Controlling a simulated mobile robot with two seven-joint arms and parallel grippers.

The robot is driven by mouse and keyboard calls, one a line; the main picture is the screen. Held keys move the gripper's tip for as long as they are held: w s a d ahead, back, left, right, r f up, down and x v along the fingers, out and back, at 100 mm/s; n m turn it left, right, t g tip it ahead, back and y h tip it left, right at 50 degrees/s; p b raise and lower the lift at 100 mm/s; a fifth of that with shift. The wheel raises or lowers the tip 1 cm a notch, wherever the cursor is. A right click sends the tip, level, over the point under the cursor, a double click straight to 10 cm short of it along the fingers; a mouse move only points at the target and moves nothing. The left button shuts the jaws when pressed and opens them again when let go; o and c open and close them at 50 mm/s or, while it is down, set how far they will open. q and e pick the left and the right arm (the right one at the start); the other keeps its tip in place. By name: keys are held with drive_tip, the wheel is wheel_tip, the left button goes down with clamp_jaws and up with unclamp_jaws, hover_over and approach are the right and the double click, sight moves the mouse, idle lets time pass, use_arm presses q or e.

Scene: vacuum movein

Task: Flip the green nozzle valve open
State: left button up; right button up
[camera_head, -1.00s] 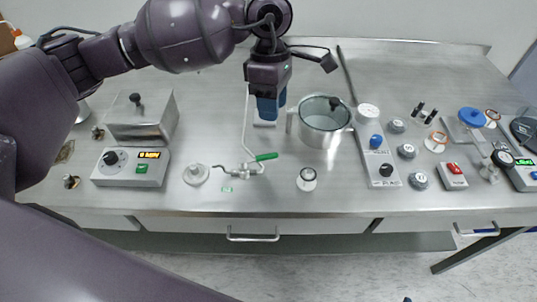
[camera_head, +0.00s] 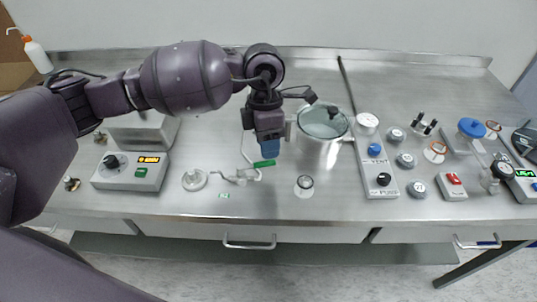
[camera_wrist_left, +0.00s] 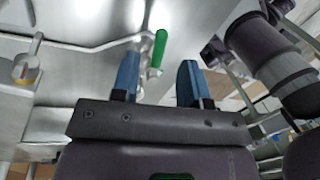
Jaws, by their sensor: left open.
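The green valve handle (camera_head: 264,163) sits on a thin metal nozzle pipe (camera_head: 240,178) on the steel bench, just below my left gripper (camera_head: 270,147) in the head view. The left gripper points downward with blue fingers. In the left wrist view, the left gripper (camera_wrist_left: 158,80) is open, its fingers spread apart with nothing held. The green handle (camera_wrist_left: 158,48) shows beyond the fingertips, between the two fingers and nearer the left one. I cannot tell whether the handle touches a finger. My right gripper is not in view.
A glass-lidded pot (camera_head: 323,122) stands right of the gripper, close to it. A grey control box (camera_head: 131,173) is at left. A small round clear-topped item (camera_head: 304,186) and a vent panel (camera_head: 378,170) are at right. The bench front is largely clear.

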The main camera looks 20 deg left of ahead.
sight(256, 166)
use_arm(q)
drive_tip(key=shift+s+d+f, duration=0.1)
drive_tip(key=shift+s+f, duration=0.05)
drive_tip(key=shift+f, duration=0.8)
drive_tip(key=shift+s+d+f, duration=0.1)
drive_tip(key=shift+s+f, duration=0.05)
drive_tip(key=shift+f, duration=0.75)
clamp_jaws()
